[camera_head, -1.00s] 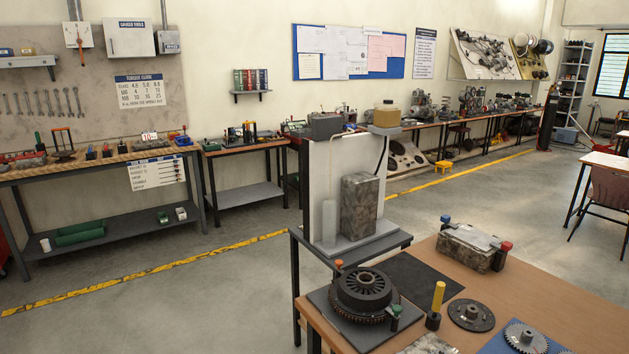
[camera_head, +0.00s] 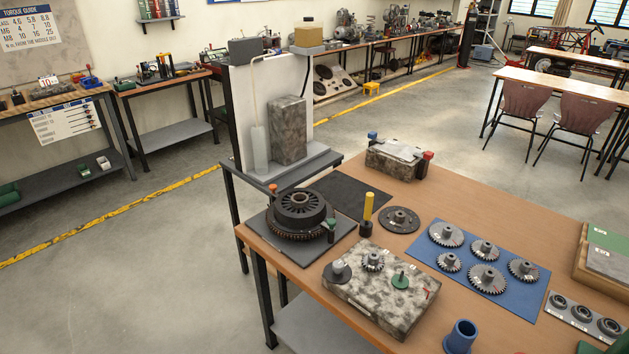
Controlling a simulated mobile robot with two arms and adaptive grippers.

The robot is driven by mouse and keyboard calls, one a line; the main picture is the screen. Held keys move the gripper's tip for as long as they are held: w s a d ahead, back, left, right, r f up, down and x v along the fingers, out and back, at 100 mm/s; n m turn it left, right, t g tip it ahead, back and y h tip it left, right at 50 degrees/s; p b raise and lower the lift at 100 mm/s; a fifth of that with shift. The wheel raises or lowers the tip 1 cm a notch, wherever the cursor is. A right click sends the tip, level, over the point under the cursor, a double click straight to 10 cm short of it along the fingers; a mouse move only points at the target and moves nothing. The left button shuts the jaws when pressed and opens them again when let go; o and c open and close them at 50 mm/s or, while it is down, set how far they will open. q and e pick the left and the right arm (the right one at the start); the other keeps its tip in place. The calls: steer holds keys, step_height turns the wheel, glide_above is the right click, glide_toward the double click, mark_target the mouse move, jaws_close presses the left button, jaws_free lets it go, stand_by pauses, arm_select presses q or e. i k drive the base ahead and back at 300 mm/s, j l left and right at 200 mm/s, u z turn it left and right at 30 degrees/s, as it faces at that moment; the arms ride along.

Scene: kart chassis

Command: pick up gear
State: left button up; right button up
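Several grey metal gears lie on a blue mat (camera_head: 424,260) on the brown table: a large gear (camera_head: 446,234) at the back left, a smaller gear (camera_head: 484,250) beside it, a gear (camera_head: 523,270) at the right, a large gear (camera_head: 487,279) in front and a small gear (camera_head: 448,262) at the left. Another small gear (camera_head: 373,261) sits on a mottled grey block (camera_head: 385,312) left of the mat. Neither of my grippers shows in the head view.
The table (camera_head: 505,207) also holds a clutch-like assembly (camera_head: 299,214), a dark disc (camera_head: 399,219), a yellow-handled tool (camera_head: 367,212), a battery-like box (camera_head: 394,161), a blue cup (camera_head: 461,337) and a tray of rings (camera_head: 584,317). The table's back right is clear.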

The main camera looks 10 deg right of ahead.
mark_target(444, 234)
steer(key=z, duration=1.3)
